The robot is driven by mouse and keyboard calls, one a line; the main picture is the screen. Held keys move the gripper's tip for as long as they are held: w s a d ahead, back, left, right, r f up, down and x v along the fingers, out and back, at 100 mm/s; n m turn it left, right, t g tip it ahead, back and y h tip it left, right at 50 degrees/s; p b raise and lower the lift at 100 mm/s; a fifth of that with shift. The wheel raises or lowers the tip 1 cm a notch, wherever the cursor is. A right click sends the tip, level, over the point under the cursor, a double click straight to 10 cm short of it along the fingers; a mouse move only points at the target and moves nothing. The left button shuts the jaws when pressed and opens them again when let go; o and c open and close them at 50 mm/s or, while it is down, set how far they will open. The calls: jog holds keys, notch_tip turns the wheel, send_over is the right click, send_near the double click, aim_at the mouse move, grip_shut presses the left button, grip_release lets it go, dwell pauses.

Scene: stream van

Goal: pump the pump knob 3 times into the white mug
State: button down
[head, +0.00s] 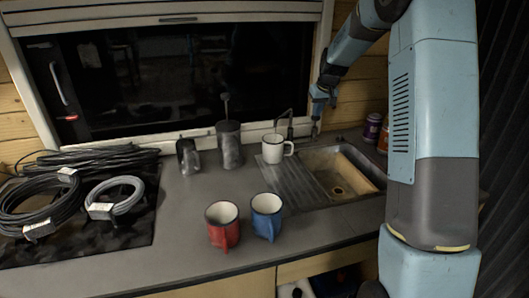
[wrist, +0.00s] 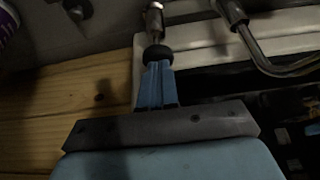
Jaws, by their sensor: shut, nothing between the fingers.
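The white mug (head: 273,149) stands upright on the ribbed drainboard left of the sink, close to the curved tap spout (head: 285,119). The spout also shows in the wrist view (wrist: 236,17). My gripper (head: 319,112) is above the back edge of the counter, right of the mug, with its fingers pointing down. In the wrist view its blue fingers (wrist: 158,68) are shut and empty. Their tips lie at the dark pump knob (wrist: 158,54), which tops a metal rod; I cannot tell whether they touch it. The knob is hard to make out in the head view.
The sink (head: 330,168) lies in front. A red mug (head: 223,225) and a blue mug (head: 267,216) stand near the counter's front edge. A grey canister (head: 229,145) and cable coils (head: 45,205) are left. A purple can (head: 372,128) is right of my gripper.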

jog(key=shift+f, duration=1.15)
jog(key=shift+r, duration=2.3)
jog(key=shift+f, duration=0.4)
